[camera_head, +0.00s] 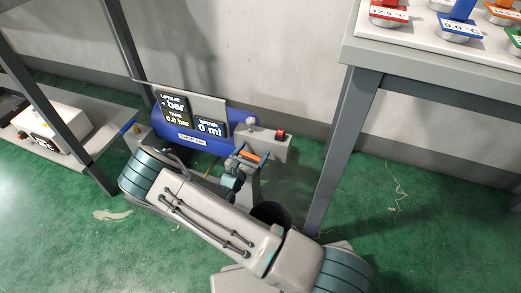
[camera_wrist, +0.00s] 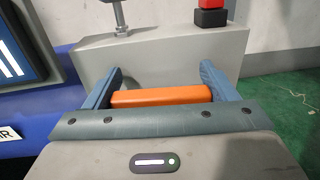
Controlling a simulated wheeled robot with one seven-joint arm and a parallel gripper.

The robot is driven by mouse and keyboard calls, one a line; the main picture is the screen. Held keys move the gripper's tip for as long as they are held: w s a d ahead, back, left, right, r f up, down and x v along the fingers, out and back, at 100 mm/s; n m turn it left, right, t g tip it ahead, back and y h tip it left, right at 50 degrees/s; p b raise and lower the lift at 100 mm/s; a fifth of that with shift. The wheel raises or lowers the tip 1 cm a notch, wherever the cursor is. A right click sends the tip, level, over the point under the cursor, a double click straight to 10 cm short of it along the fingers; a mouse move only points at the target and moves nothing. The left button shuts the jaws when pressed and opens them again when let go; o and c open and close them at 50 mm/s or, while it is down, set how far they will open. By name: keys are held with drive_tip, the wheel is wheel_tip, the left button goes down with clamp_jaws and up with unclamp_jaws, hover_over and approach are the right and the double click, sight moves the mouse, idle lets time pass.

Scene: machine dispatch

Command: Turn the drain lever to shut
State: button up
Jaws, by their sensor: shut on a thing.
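The drain lever is an orange bar (camera_wrist: 160,97) in front of a grey block, and it lies across the picture in the wrist view. It also shows as a small orange strip in the head view (camera_head: 248,156). My gripper (camera_wrist: 163,84) has one blue-grey finger at each end of the bar and is shut on it. In the head view my gripper (camera_head: 246,157) reaches the front of the machine. The lever's pivot and the lower part of the lever are hidden behind my gripper.
The blue tank (camera_head: 190,138) carries a panel reading 0.0 bar and 0 ml. A red knob (camera_head: 280,134) and a metal stem (camera_wrist: 120,17) top the grey block (camera_wrist: 170,55). A table (camera_head: 355,60) stands right, a low shelf (camera_head: 90,120) left. A dark bucket (camera_head: 272,213) is partly hidden by my arm.

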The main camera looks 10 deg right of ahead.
drive_tip(key=o, duration=1.4)
drive_tip(key=shift+c, duration=0.2)
drive_tip(key=p+v, duration=0.4)
drive_tip(key=v, duration=1)
